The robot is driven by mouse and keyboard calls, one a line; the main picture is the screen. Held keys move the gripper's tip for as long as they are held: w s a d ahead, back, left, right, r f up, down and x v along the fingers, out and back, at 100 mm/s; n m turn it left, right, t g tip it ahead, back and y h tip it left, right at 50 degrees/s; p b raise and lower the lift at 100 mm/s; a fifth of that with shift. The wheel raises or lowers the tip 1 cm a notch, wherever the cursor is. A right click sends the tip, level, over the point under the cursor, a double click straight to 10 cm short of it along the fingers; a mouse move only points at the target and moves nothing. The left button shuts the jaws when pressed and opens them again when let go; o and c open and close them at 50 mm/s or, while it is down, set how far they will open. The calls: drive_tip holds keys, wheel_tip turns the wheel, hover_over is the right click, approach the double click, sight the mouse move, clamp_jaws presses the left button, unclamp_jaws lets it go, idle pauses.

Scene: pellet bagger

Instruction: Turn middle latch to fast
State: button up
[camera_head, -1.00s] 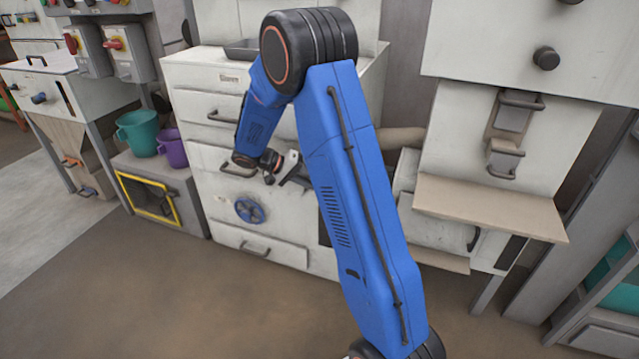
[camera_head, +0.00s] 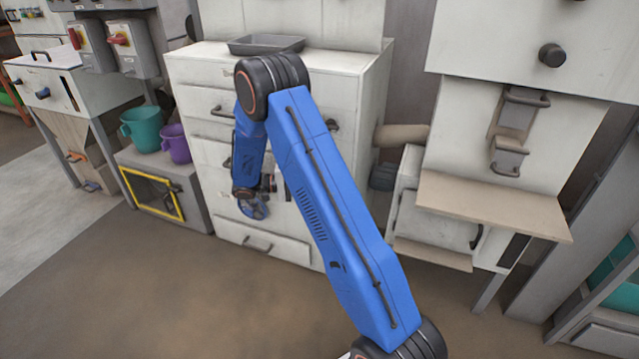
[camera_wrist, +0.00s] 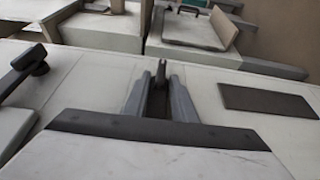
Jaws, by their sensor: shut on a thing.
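The white cabinet (camera_head: 350,90) carries a dark latch (camera_head: 333,125) high on its right part; a dark latch also shows at the left of the wrist view (camera_wrist: 27,70). In the wrist view, my gripper (camera_wrist: 160,75) is shut on a small dark upright piece (camera_wrist: 160,72) on the white cabinet face. It appears to be the middle latch, but the fingers hide most of it, so its turn cannot be read. In the head view my arm hides the fingertips and this latch.
A grey tray (camera_head: 266,45) lies on top. A tan shelf (camera_head: 495,205) projects at right. A dark flat panel (camera_wrist: 267,100) shows right of the fingers. Open floor lies at front left.

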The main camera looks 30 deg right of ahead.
idle(0.4)
drive_tip(key=o, duration=0.7)
drive_tip(key=shift+f, duration=0.1)
drive_tip(key=shift+a, duration=0.1)
